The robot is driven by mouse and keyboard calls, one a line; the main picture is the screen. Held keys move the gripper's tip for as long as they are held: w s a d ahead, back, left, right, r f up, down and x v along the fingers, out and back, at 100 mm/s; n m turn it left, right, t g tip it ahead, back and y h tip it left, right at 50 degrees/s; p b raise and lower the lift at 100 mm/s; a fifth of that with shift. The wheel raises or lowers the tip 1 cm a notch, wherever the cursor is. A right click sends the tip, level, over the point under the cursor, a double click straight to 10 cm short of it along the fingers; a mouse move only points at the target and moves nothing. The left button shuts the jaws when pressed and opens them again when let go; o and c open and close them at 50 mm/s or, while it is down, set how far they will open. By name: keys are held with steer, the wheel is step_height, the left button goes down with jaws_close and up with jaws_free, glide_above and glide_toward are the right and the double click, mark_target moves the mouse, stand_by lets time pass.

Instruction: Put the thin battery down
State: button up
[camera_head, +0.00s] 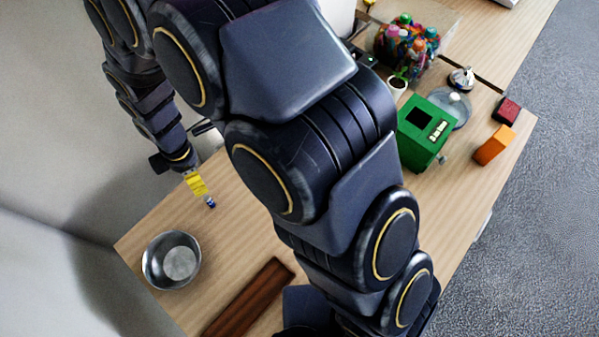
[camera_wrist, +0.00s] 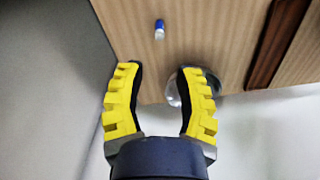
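A small thin battery, blue with a whitish end (camera_head: 210,202), is on the light wood table near the yellow fingertips of my gripper (camera_head: 196,184). In the wrist view the battery (camera_wrist: 159,29) shows beyond the fingertips, roughly in line with the gap between them and touching neither finger. My gripper (camera_wrist: 160,72) is open and empty, its two yellow fingers well apart. I cannot tell its exact height above the table.
A metal bowl (camera_head: 172,261) stands near the table's edge, partly behind a finger in the wrist view. A dark wooden plank (camera_head: 248,300) lies beside it. A green box (camera_head: 424,135), orange block (camera_head: 493,146) and dark red block (camera_head: 507,110) are at right.

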steer(key=s+d+r+m, duration=0.1)
steer(key=d+r+m, duration=1.05)
steer(key=d, duration=0.45)
steer(key=s+d+r+m, duration=0.3)
steer(key=s+d+m, duration=0.2)
steer(key=s+m, duration=0.1)
steer(key=s+d+r+m+g, duration=0.1)
steer(key=s+d+r+m, duration=0.2)
steer(key=s+d+m, duration=0.3)
steer(key=shift+s+d+g, duration=0.25)
steer(key=shift+s+g, duration=0.05)
steer(key=shift+s, duration=0.5)
